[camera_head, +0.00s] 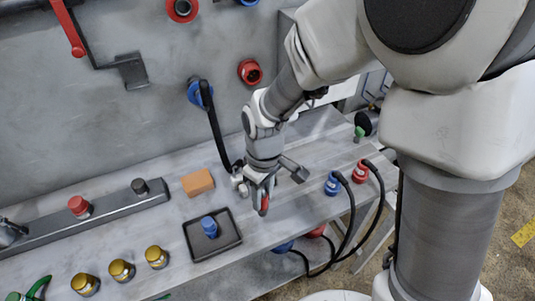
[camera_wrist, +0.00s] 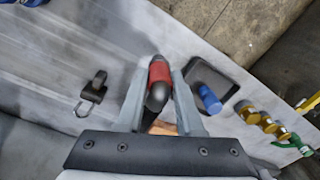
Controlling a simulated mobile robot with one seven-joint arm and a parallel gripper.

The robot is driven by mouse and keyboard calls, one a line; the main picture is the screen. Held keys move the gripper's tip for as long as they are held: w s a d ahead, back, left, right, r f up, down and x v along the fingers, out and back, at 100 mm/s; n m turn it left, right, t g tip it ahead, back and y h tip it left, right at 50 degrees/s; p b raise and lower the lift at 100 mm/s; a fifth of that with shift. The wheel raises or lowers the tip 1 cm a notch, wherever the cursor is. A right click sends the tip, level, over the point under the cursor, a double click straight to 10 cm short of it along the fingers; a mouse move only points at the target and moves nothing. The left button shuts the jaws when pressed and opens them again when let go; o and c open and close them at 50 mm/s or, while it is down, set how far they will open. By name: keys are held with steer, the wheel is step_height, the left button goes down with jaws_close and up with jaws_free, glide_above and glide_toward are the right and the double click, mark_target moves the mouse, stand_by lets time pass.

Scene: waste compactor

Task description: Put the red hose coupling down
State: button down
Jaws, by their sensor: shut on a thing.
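My gripper (camera_head: 262,210) is shut on the red hose coupling (camera_head: 264,203), over the grey bench near its front edge. In the wrist view the coupling (camera_wrist: 159,72), a red band with black ends, sits between the two fingertips (camera_wrist: 158,80), tilted. Whether it touches the bench cannot be told. The fingers hide part of it in the head view. A dark tray (camera_head: 229,240) holding a blue fitting (camera_head: 209,226) is to the left of my gripper; the tray also shows in the wrist view (camera_wrist: 228,74).
An orange-brown block (camera_head: 198,182) lies behind the tray. Several yellow fittings (camera_head: 121,270) stand at front left. Blue (camera_head: 332,185) and red (camera_head: 360,172) couplings with black hoses are at right. A black hose (camera_head: 214,130) hangs from the wall. A dark hook (camera_wrist: 93,90) lies on the bench.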

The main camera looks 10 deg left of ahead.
mark_target(262, 212)
steer(key=shift+w+a+f, duration=0.1)
steer(key=shift+a+f, duration=0.05)
steer(key=shift+a, duration=0.05)
steer(key=shift+f, duration=1.95)
steer(key=shift+f+b, duration=0.15)
steer(key=shift+b, duration=0.15)
steer(key=c, duration=0.5)
jaws_free()
steer(key=shift+c, duration=0.2)
